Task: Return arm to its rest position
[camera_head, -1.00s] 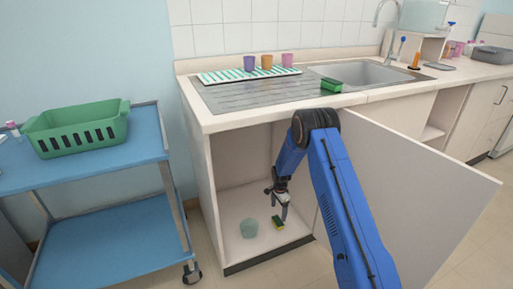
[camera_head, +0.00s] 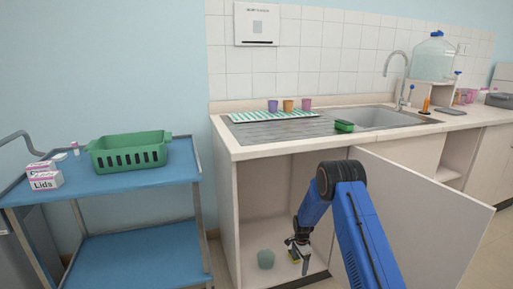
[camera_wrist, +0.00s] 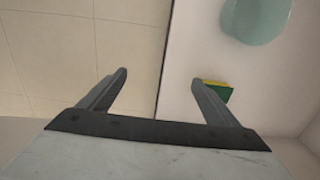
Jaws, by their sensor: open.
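My blue arm reaches down into the open cabinet under the sink. My gripper (camera_head: 299,258) is open and empty, low inside the cabinet near its front edge. In the wrist view its two fingers (camera_wrist: 158,90) are spread apart with nothing between them. A green and yellow sponge (camera_wrist: 218,90) lies on the cabinet floor (camera_wrist: 185,85) just beyond the right finger, which partly hides it.
The open cabinet door (camera_head: 420,215) stands close right of my arm. The counter (camera_head: 240,150) is above, with three cups on a striped mat (camera_head: 270,116) and a green sponge (camera_head: 344,126). A blue trolley (camera_head: 150,178) with a green basket (camera_head: 130,155) stands left.

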